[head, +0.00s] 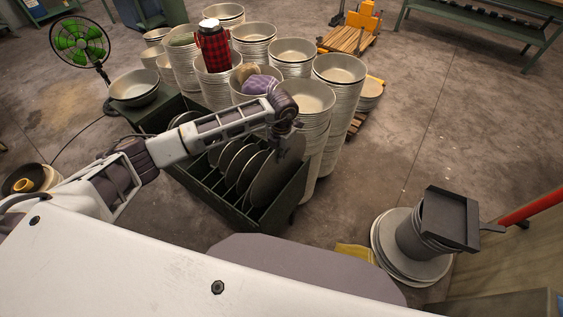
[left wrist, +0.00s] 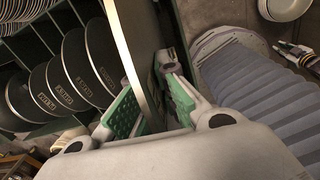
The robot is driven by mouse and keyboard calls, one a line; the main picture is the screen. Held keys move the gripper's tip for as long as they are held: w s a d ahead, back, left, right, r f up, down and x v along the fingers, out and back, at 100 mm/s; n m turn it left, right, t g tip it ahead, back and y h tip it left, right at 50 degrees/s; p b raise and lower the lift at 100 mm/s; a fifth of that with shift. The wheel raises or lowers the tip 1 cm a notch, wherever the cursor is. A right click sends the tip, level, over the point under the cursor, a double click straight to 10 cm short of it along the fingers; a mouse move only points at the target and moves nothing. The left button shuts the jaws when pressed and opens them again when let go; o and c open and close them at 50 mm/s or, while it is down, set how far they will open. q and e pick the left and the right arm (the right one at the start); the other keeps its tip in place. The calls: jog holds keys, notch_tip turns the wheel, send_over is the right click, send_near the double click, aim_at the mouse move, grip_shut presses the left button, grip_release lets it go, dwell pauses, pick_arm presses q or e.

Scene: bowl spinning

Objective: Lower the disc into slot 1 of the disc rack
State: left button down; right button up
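The dark green disc rack (head: 222,203) stands in the middle of the head view, with several grey discs (head: 230,155) upright in its slots. Discs with labels also show at the left of the left wrist view (left wrist: 94,62). My left gripper (head: 285,127) is above the rack's right end. Its green-padded fingers (left wrist: 153,98) are shut on the edge of a disc (head: 278,172), which shows nearly edge-on in the wrist view (left wrist: 138,55). The held disc stands steeply, its lower part overlapping the rack opening at the right end. I cannot tell how deep it sits. My right gripper is out of view.
Tall stacks of metal bowls (head: 330,100) stand close behind and right of the rack. A red plaid flask (head: 214,50) and purple cloth (head: 261,84) rest on stacks. A dustpan (head: 450,218) lies on stacked pans at right. The floor between is clear.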

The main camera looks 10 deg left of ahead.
pick_arm(q)
jog(key=shift+s+a+f+n, duration=0.2)
jog(key=shift+s+f, duration=0.2)
jog(key=shift+f, duration=0.4)
jog(key=shift+s+a+f+n, duration=0.2)
jog(key=shift+s+f, duration=0.2)
jog(key=shift+f, duration=0.35)
jog(key=shift+f, duration=0.15)
jog(key=b, duration=0.3)
send_over(278, 177)
jog(key=shift+f, duration=2.2)
jog(key=shift+f+b, duration=1.35)
jog(key=shift+f, duration=0.5)
jog(key=shift+f+b, duration=0.55)
jog(key=shift+f+b, duration=1.3)
jog(key=shift+f, duration=0.3)
